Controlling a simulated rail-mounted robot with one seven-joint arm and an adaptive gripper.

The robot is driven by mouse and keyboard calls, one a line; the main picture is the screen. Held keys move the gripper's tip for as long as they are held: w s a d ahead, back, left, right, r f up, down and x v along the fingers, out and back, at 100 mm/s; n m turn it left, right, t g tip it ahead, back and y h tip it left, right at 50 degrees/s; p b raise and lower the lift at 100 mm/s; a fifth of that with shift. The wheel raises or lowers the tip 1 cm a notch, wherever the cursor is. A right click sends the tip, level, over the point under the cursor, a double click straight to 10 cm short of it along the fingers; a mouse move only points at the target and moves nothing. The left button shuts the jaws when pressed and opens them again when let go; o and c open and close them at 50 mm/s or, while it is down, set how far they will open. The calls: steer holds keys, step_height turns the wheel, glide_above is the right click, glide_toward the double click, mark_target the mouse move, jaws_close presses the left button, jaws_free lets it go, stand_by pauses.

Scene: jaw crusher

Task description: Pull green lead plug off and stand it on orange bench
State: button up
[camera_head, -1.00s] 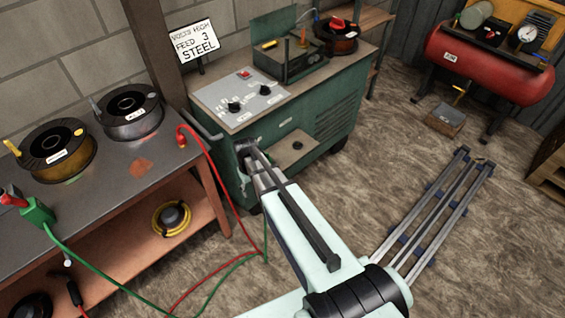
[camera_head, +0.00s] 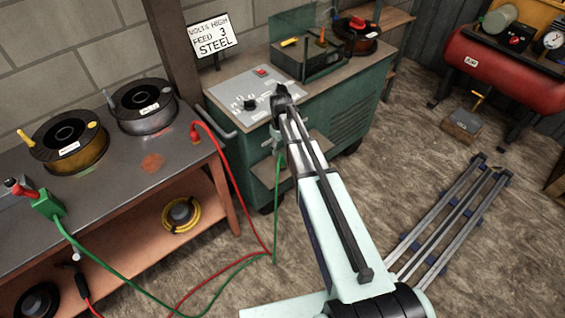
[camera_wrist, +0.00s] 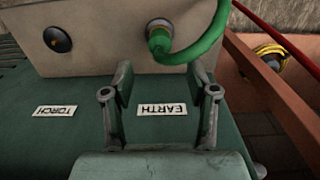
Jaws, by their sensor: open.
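The green lead plug (camera_wrist: 159,42) sits in a socket on the pale lower face of the welding machine (camera_wrist: 95,45), above the upside-down EARTH label in the wrist view. Its green cable curves up to the right. My gripper (camera_wrist: 160,70) is open and empty. Its fingers stand either side of the label, just short of the plug and apart from it. In the head view my arm hides the plug, and the green lead (camera_head: 278,185) hangs below. The orange bench (camera_head: 228,222) stands at the left with a dark top.
On the bench are two wire spools (camera_head: 68,145) (camera_head: 142,108), a green clamp (camera_head: 47,205) and a red plug (camera_head: 195,135) with a red lead. The bench top's front middle is clear. A black TORCH socket (camera_wrist: 57,39) is left of the plug.

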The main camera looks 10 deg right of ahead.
mark_target(282, 157)
steer(key=shift+f, duration=0.15)
steer(key=shift+f+b, duration=2.3)
steer(key=shift+f, duration=2.05)
jaws_close()
steer(key=shift+r+p, duration=0.2)
steer(key=shift+p, duration=0.1)
steer(key=shift+r+p, duration=1.55)
steer(key=shift+r, duration=1.25)
